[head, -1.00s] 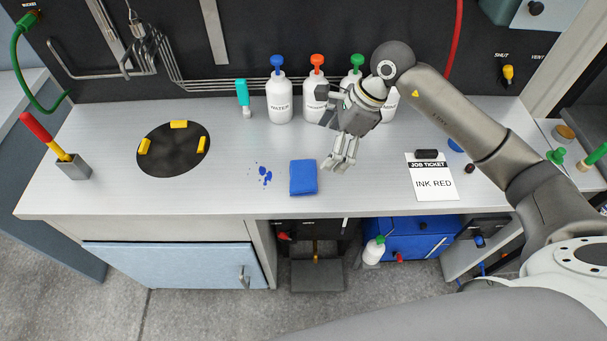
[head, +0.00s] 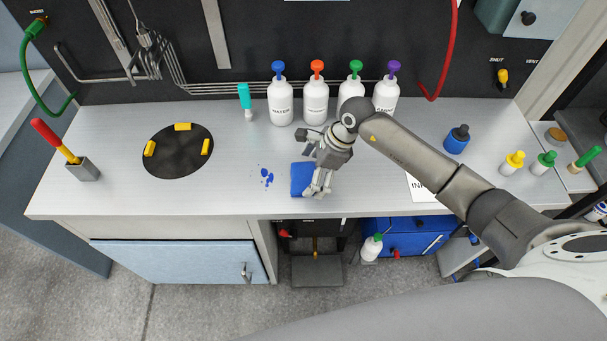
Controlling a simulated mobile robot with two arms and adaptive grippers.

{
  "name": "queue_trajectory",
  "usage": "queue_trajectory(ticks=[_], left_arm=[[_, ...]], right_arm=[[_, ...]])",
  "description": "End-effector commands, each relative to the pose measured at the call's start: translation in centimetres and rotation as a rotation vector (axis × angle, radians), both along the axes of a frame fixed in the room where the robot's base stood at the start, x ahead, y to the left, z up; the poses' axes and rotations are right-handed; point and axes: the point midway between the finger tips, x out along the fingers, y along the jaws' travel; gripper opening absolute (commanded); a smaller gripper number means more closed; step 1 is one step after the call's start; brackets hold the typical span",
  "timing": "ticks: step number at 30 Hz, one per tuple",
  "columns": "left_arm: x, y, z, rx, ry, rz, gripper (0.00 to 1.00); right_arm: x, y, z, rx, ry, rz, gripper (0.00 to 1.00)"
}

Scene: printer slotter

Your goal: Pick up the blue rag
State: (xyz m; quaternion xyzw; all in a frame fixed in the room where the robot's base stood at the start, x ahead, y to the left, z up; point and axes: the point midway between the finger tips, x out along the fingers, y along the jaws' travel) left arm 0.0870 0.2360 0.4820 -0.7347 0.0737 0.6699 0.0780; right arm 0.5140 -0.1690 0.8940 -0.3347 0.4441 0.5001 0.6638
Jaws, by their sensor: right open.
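The blue rag (head: 299,178) lies flat on the grey worktop, near its front edge in the middle. My right gripper (head: 317,192) is open, with its fingers pointing down over the right part of the rag. The gripper hides that side of the rag. I cannot tell whether the fingertips touch the rag. My left gripper is not in view.
Blue spots (head: 267,177) mark the worktop left of the rag. Several bottles with coloured caps, such as the white one with a blue cap (head: 281,103), stand behind it. A black disc (head: 178,152) with yellow blocks is at left. A job ticket (head: 419,189) is partly behind my arm.

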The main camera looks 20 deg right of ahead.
Motion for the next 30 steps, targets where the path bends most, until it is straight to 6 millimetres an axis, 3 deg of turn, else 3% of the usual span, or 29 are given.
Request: queue_trajectory(ticks=[4,12,23,30], left_arm=[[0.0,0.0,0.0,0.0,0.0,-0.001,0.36],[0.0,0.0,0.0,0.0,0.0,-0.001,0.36],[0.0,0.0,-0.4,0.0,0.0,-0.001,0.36],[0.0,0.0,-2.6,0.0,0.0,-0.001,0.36]], right_arm=[[0.0,0.0,0.0,0.0,0.0,0.0,0.99],[0.0,0.0,0.0,0.0,0.0,0.0,0.65],[0.1,0.0,0.4,0.0,-0.002,0.0,0.65],[0.1,-0.2,3.0,-0.002,-0.008,0.001,0.65]])
